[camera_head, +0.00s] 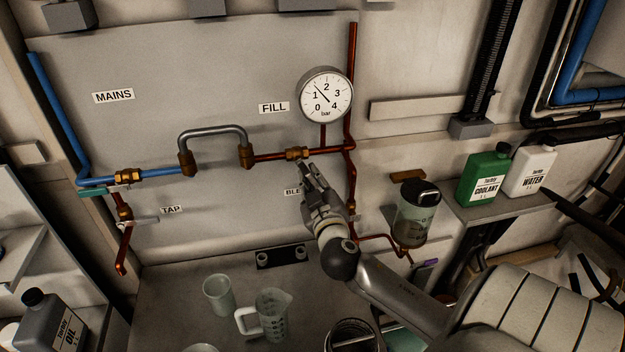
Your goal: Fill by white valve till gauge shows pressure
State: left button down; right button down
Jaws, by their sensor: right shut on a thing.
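The round pressure gauge (325,95) has a white dial marked 0 to 4 bar. Its needle points up and left, between 1 and 2. The brass fill valve (297,154) sits on the copper pipe below the FILL label (273,108). My right gripper (307,172) reaches up from the lower right and is shut at this valve, just below its brass body. The fingers hide the white handle, so its angle cannot be told. My left gripper is out of view.
A grey braided loop (213,132) joins the blue mains pipe to the copper pipe. A teal-handled valve (93,192) and a tap lever (138,222) are at left. A jug (272,315) and beaker (219,295) stand below. Coolant (484,174) and water (531,171) bottles stand right.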

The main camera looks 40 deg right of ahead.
jog(key=shift+w+a+f+m+b, duration=0.15)
jog(key=shift+a+f+m+b, duration=0.2)
jog(key=shift+m+b, duration=0.55)
jog(key=shift+w+a+m+b, duration=0.25)
jog(key=shift+a+m+b, duration=0.15)
jog(key=shift+m+b, duration=0.45)
jog(key=shift+w+a+m+b, duration=0.25)
jog(key=shift+a+m+b, duration=0.2)
jog(key=shift+m, duration=0.7)
jog(key=c, duration=1.4)
grip_release()
